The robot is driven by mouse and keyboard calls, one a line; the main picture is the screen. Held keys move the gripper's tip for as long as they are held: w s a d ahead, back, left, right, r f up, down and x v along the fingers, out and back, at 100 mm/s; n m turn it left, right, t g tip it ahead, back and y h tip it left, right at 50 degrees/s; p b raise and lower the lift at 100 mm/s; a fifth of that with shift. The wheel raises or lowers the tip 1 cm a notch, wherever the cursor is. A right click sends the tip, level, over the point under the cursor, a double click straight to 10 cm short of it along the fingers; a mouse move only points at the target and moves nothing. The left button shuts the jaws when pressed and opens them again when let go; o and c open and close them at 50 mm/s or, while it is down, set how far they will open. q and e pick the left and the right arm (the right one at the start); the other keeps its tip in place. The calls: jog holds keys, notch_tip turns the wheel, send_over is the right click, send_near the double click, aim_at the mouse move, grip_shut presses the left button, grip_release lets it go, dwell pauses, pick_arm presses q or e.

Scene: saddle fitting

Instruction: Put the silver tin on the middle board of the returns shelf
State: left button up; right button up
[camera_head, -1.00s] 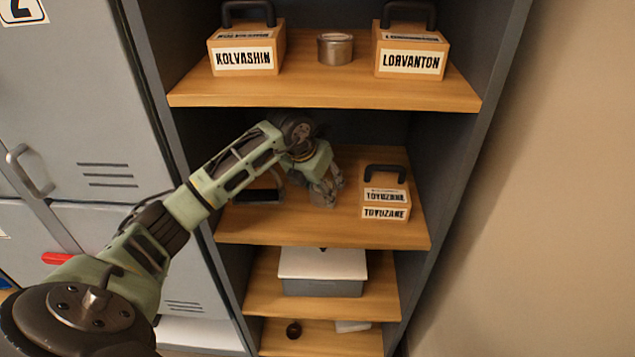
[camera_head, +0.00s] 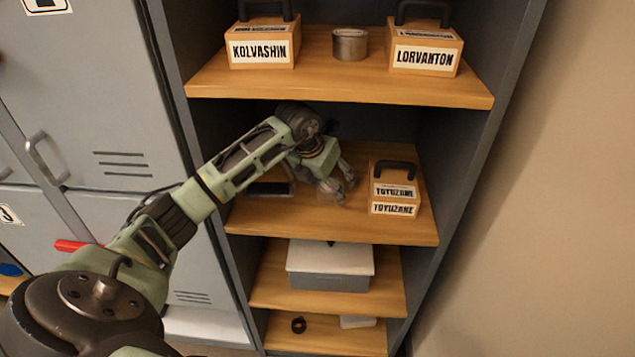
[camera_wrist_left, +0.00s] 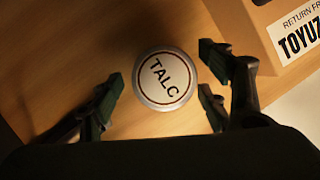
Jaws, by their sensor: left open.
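A round silver-rimmed tin with a white lid reading TALC (camera_wrist_left: 164,80) stands on the wooden board (camera_head: 300,222) that also holds the TOYUZANE box. My left gripper (camera_head: 336,190) reaches in over this board from the left. In the left wrist view my open fingers (camera_wrist_left: 160,108) are on either side of the tin, with a gap on both sides. In the head view I cannot make out this tin clearly at the fingers. Another silver tin (camera_head: 350,44) stands on the board above, between two boxes. My right gripper is not in view.
The TOYUZANE box (camera_head: 394,188) stands right of my gripper. A dark object (camera_head: 270,187) is partly hidden behind my arm. The KOLVASHIN box (camera_head: 262,45) and LORVANTON box (camera_head: 425,50) stand above. A grey lidded box (camera_head: 330,268) is below. Grey lockers (camera_head: 110,110) stand at left.

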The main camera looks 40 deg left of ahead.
aim_at(324, 186)
pick_arm(q)
jog(key=shift+s+r, duration=0.1)
jog(key=shift+r, duration=0.4)
jog(key=shift+s+a+r+b, duration=0.2)
jog(key=shift+s+r+b, duration=0.55)
jog(key=shift+s, duration=0.35)
jog(key=s+b, duration=0.1)
jog(key=s, duration=0.2)
jog(key=s+b, duration=0.1)
jog(key=s, duration=0.2)
jog(key=s+a+b, duration=0.1)
jog(key=s, duration=0.2)
jog(key=shift+s+r, duration=0.15)
jog(key=shift+s, duration=0.25)
jog(key=shift+s+d+r, duration=0.1)
jog(key=shift+s+r, duration=0.05)
jog(key=shift+s, duration=0.35)
